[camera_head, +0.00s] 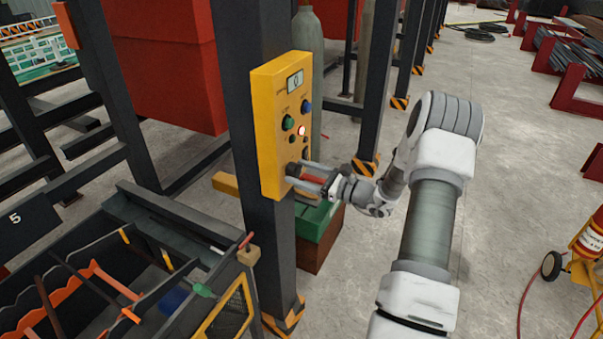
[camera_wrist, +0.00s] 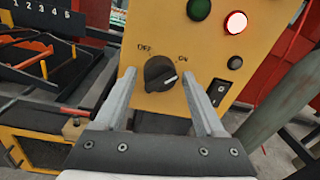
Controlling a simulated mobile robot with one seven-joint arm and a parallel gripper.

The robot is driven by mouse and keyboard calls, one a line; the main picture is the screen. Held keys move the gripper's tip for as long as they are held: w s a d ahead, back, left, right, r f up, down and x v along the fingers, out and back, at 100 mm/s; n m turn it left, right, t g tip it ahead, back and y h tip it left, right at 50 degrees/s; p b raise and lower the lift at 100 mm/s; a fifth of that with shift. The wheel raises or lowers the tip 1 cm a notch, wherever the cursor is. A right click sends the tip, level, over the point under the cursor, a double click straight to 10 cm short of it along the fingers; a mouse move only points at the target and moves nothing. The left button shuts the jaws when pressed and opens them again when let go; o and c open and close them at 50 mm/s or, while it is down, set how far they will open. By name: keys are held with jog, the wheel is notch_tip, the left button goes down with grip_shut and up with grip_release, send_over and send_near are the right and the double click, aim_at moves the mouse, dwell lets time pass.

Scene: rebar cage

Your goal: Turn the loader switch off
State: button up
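The yellow control box (camera_head: 270,130) is fixed to a dark upright post. The loader switch, a black rotary knob (camera_wrist: 160,74), is low on its face, between the printed labels OFF at left and ON at right. Its pale pointer mark points right, toward ON. My gripper (camera_head: 298,172) is at the lower part of the box. In the wrist view my gripper (camera_wrist: 158,78) is open, with one finger on each side of the knob. Gaps show between the fingers and the knob, so it is not gripped. The head view largely hides the knob behind my fingers.
Above the knob are a glowing red lamp (camera_wrist: 236,22), a green button (camera_wrist: 199,8) and a small dark button (camera_wrist: 235,63). A display (camera_head: 295,80) sits at the top. A tool rack (camera_head: 150,215) stands at lower left.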

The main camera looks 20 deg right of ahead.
grip_shut()
